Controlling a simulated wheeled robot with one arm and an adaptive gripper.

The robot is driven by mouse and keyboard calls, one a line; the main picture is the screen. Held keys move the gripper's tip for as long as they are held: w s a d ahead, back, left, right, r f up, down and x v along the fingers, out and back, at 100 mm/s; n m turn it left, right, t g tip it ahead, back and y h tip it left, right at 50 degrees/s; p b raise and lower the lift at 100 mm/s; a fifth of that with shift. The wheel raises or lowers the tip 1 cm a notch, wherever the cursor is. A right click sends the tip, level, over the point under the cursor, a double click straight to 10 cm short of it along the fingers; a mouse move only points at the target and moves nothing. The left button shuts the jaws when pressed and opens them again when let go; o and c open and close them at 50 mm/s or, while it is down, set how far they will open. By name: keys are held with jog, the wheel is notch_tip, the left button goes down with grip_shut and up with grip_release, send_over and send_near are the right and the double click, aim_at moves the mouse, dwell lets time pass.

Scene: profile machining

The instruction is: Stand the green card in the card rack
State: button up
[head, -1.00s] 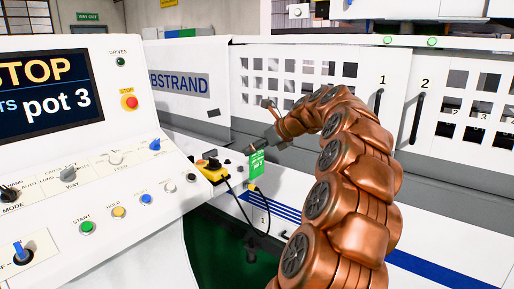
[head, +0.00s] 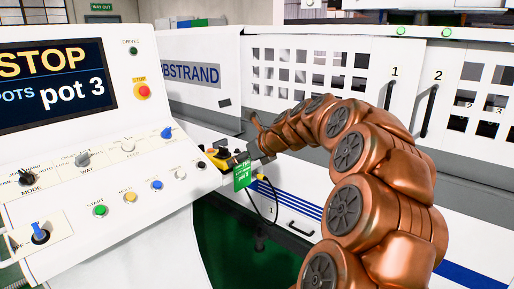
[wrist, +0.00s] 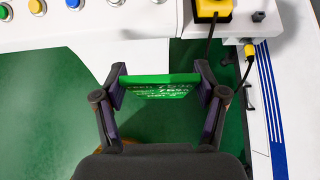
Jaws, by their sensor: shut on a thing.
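The green card (head: 242,175) with white print is held in the air by my gripper, in front of the machine and beside the right end of the control panel. In the wrist view my gripper (wrist: 160,84) is shut on the green card (wrist: 160,80), with one finger at each side edge. The card's face tilts toward the wrist camera and its lower line of print is partly hard to read. In the head view my gripper (head: 250,163) is small and partly behind the card. I see no card rack in either view.
The control panel (head: 108,180) with buttons and knobs fills the left, its screen showing "STOP" and "pot 3". The machine doors (head: 400,90) with handles stand behind. Green floor shows below.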

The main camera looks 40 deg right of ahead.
jog(key=w+a+f, duration=0.2)
jog(key=a+f, duration=0.3)
jog(key=a, duration=0.6)
jog(key=w+a+f, duration=0.2)
jog(key=a+f, duration=0.2)
jog(key=a, duration=0.6)
jog(key=w+a+f, duration=0.2)
jog(key=a+f, duration=0.3)
jog(key=a, duration=0.6)
jog(key=shift+w+a+f+m+h, duration=0.3)
jog(key=shift+a+m+h, duration=0.05)
jog(key=shift+m+h, duration=0.05)
